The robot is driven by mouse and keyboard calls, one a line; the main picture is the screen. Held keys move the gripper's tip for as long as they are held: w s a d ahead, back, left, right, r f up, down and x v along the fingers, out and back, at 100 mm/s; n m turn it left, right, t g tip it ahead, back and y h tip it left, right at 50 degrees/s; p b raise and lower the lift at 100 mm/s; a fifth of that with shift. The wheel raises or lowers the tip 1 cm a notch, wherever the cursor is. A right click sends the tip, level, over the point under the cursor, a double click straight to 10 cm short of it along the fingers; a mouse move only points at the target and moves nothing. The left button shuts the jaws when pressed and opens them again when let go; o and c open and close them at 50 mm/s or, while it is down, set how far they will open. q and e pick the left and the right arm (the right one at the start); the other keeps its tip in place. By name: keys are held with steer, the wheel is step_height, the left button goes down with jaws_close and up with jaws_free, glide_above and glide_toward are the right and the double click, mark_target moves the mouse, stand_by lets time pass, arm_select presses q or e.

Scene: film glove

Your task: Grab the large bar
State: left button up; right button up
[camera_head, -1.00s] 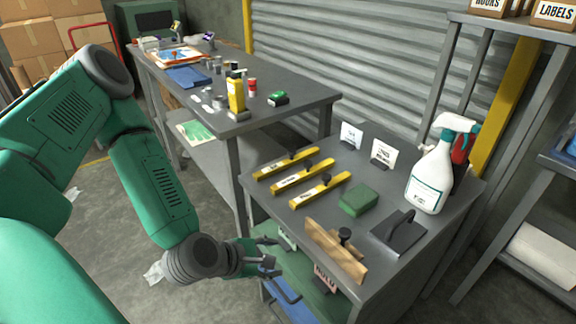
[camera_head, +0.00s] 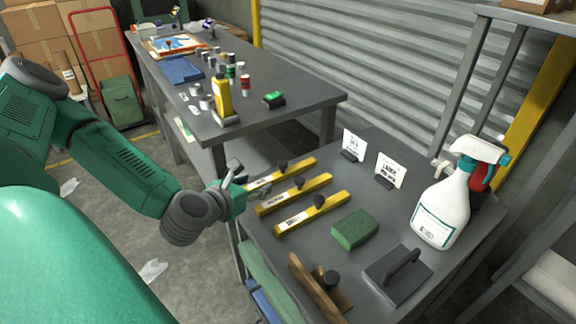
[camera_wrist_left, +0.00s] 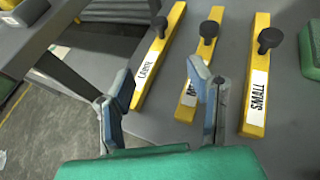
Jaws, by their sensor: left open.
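Three yellow bars with dark knobs lie side by side on the grey table. The bar labelled large (camera_head: 285,170) is farthest back in the head view and leftmost in the left wrist view (camera_wrist_left: 161,52). The medium bar (camera_head: 297,193) lies beside it, then the small bar (camera_head: 318,210). My left gripper (camera_head: 247,180) is open and empty at the table edge, by the label end of the large bar. In the left wrist view, its spread fingers (camera_wrist_left: 160,78) frame the label ends of the large and medium bars; the right finger partly hides the medium label.
A green sponge (camera_head: 354,229), a trowel-like tool (camera_head: 398,275), a wooden block (camera_head: 318,287) and a spray bottle (camera_head: 442,208) share the tabletop. Two label cards (camera_head: 390,170) stand behind the bars. Another grey table (camera_head: 290,97) with bottles stands beyond.

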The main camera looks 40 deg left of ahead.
mark_target(282, 168)
arm_select(q)
steer(key=x, duration=0.8)
steer(key=shift+w+d+r, duration=0.2)
steer(key=shift+d, duration=0.15)
steer(key=shift+w+a+f, duration=0.25)
steer(key=shift+w+a, duration=0.1)
steer(key=shift+w, duration=0.1)
steer(key=x, duration=0.4)
steer(key=shift+w+a, duration=0.1)
steer(key=shift+w, duration=0.35)
steer(key=shift+s, duration=0.1)
jaws_close()
